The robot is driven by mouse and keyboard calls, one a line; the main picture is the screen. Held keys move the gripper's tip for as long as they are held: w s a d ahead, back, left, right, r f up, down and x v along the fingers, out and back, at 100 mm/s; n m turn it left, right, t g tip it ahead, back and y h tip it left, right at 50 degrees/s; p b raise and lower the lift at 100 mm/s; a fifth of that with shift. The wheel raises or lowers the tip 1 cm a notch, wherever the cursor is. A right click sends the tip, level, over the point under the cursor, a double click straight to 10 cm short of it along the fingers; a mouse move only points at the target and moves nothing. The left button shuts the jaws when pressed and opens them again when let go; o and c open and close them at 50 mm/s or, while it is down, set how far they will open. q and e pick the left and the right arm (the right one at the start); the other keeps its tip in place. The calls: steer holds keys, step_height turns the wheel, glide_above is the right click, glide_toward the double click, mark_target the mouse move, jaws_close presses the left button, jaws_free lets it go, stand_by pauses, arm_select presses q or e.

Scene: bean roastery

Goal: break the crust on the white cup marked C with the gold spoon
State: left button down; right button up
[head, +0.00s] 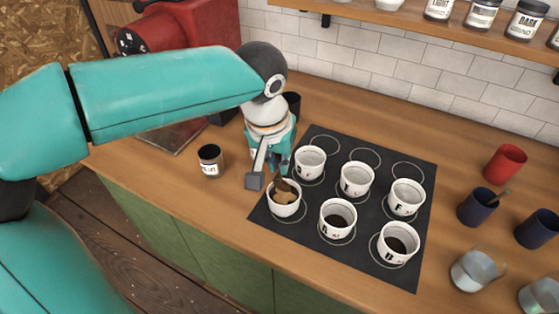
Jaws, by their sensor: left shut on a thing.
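Several white cups stand on the black mat (370,265). The front-left white cup (284,211) has light brown crust with a darker patch inside; I cannot read a letter on it, so I cannot confirm it is cup C. My left gripper (268,176) is above and just behind this cup, pointing down. It is shut on what appears to be the gold spoon (279,184), a small brownish piece between the fingers and the cup's mouth. The spoon's lower end is at or in the cup, and most of it is hidden. My right gripper is not in view.
Other cups, including the front-middle cup (337,226) and front-right cup (397,254), are close by. A red machine (180,35) is behind my arm.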

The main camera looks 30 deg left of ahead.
arm_select(q)
steer(key=shift+r, duration=0.1)
stand_by(0.4)
steer(key=p+v, duration=0.2)
steer(key=w+p+v, duration=0.1)
steer(key=p+v, duration=0.1)
steer(key=shift+r, duration=0.5)
steer(key=shift+f, duration=0.15)
